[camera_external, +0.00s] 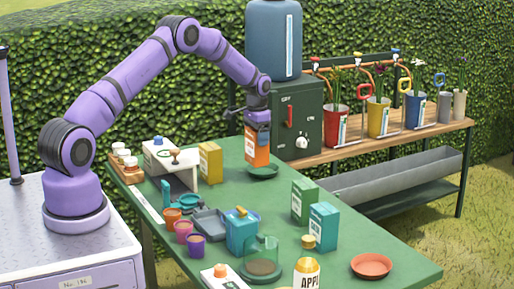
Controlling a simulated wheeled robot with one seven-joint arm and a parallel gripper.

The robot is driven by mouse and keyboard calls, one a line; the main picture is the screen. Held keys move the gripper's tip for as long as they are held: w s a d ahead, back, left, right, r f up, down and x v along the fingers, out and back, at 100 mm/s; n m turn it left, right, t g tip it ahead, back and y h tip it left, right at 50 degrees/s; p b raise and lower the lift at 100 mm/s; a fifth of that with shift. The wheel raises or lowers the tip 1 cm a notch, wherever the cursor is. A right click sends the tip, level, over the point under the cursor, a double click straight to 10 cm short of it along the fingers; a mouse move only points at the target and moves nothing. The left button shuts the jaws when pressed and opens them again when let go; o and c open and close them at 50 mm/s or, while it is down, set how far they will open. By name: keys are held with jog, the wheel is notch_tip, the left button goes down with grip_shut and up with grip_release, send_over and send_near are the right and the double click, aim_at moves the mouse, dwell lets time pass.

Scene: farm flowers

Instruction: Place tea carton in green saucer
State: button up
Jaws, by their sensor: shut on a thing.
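My gripper (257,120) is shut on the top of an orange carton (257,148) with a pale label too small to read. I take it for the tea carton. The carton hangs upright, directly over or in the green saucer (263,172) on the far part of the green table. Its lower end is at the saucer in the picture; I cannot tell whether it touches. The carton hides part of the saucer's back rim.
A yellow carton (210,162) stands to the left of the saucer. A green carton (304,201) and a teal carton (323,227) stand nearer the front. A terracotta saucer (371,266) lies at the right. A dark green cabinet (299,130) is behind.

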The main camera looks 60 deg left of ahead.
jog(key=shift+w+a+f, duration=0.1)
jog(key=shift+w, duration=0.5)
jog(key=shift+f, duration=1.7)
jog(key=shift+f, duration=0.15)
jog(key=o, duration=0.8)
jog(key=shift+f, duration=0.1)
